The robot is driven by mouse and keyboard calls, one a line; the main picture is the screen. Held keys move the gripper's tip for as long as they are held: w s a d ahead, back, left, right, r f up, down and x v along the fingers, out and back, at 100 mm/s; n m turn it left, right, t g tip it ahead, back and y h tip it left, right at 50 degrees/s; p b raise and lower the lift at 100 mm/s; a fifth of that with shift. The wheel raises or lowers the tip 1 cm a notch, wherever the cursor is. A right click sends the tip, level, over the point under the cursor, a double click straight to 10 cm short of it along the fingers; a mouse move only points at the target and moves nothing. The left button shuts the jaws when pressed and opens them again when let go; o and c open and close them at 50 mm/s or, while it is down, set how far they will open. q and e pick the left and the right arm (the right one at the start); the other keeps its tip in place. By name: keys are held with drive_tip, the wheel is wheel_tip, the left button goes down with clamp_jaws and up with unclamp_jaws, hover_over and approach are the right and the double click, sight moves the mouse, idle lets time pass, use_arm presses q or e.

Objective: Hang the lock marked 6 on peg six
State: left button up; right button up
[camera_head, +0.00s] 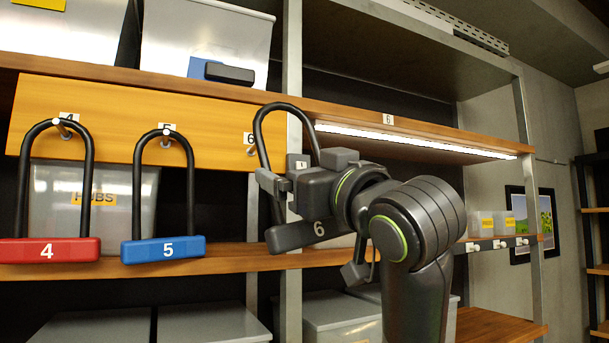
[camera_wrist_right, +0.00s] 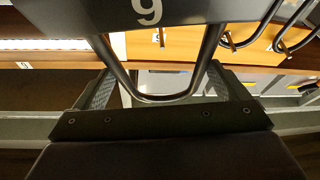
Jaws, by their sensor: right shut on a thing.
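The dark grey lock marked 6 (camera_head: 305,235) hangs from my right gripper (camera_head: 278,184), which is shut on its shackle. Its black shackle arch (camera_head: 284,106) points up, and the body tilts slightly. Peg six (camera_head: 252,151) sticks out of the wooden board under a small 6 label, just left of the shackle in the head view. I cannot tell the depth gap, but the lock is not seen hanging on the peg. In the right wrist view the lock body (camera_wrist_right: 190,12) shows upside down, with the shackle (camera_wrist_right: 165,98) between the finger pads. My left gripper is not in view.
A red lock marked 4 (camera_head: 50,251) and a blue lock marked 5 (camera_head: 163,249) hang on their pegs to the left. A metal post (camera_head: 293,60) stands behind the shackle. A lit shelf marked 6 (camera_head: 410,135) runs to the right.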

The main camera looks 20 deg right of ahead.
drive_tip(key=shift+w+r, duration=0.1)
drive_tip(key=shift+w, duration=0.9)
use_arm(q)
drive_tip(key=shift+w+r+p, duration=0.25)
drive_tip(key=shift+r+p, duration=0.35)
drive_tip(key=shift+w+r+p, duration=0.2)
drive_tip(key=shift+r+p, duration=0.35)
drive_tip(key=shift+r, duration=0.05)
use_arm(e)
drive_tip(key=w+f, duration=0.2)
drive_tip(key=w, duration=0.8)
drive_tip(key=shift+w+a+f, duration=0.2)
drive_tip(key=shift+w+a, duration=0.05)
drive_tip(key=shift+w, duration=0.05)
